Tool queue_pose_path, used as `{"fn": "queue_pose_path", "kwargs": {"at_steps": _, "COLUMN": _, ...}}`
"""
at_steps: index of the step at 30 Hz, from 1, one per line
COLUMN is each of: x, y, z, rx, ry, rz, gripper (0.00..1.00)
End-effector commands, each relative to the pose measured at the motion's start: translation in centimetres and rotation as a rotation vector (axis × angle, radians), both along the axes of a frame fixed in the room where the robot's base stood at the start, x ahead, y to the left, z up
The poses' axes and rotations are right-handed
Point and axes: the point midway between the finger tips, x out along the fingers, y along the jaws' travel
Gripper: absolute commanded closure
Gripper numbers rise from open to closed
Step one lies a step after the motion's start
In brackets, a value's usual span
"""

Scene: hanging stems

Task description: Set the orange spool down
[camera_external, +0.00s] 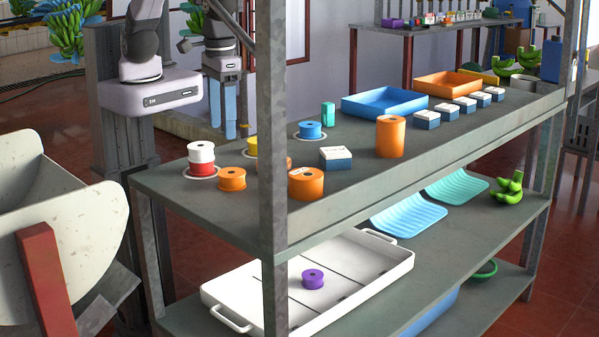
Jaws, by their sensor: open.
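A small orange spool (232,180) stands on the upper shelf near its left end, just right of a red spool (201,169) that has a white spool (201,152) stacked on it. A larger orange spool-like piece (307,184) stands near the front edge, right of the post. I cannot tell which orange piece the task means. My gripper (222,131) hangs pointing down at the back left, above and behind the stacked spools. Its blue fingers are apart, with nothing seen between them.
A yellow spool (251,147) is partly hidden by the grey post (272,130). A blue spool (310,130), a tall orange cylinder (390,137), a white-topped block (335,158) and a blue tray (385,103) stand rightward. A purple spool (313,279) lies in the lower white tray (385,270).

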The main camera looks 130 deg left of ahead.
Motion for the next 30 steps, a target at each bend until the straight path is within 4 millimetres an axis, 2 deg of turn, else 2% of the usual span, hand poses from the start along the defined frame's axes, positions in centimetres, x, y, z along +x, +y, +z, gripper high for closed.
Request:
{"fn": "queue_pose_path", "kwargs": {"at_steps": 1, "x": -1.8, "y": 0.7, "z": 0.2, "rx": -0.001, "ry": -0.002, "rz": -0.098, "gripper": 0.34}}
{"fn": "queue_pose_path", "kwargs": {"at_steps": 9, "x": -11.9, "y": 3.5, "z": -1.0, "rx": 0.001, "ry": -0.004, "rz": -0.703, "gripper": 0.34}}
{"fn": "queue_pose_path", "kwargs": {"at_steps": 15, "x": -18.1, "y": 4.6, "z": -2.5, "rx": 0.002, "ry": -0.003, "rz": -1.046, "gripper": 0.34}}
{"fn": "queue_pose_path", "kwargs": {"at_steps": 21, "x": -21.2, "y": 4.9, "z": -3.5, "rx": 0.0, "ry": -0.002, "rz": -1.218, "gripper": 0.34}}
{"fn": "queue_pose_path", "kwargs": {"at_steps": 30, "x": -21.7, "y": 5.0, "z": -3.7, "rx": 0.0, "ry": -0.002, "rz": -1.252, "gripper": 0.34}}
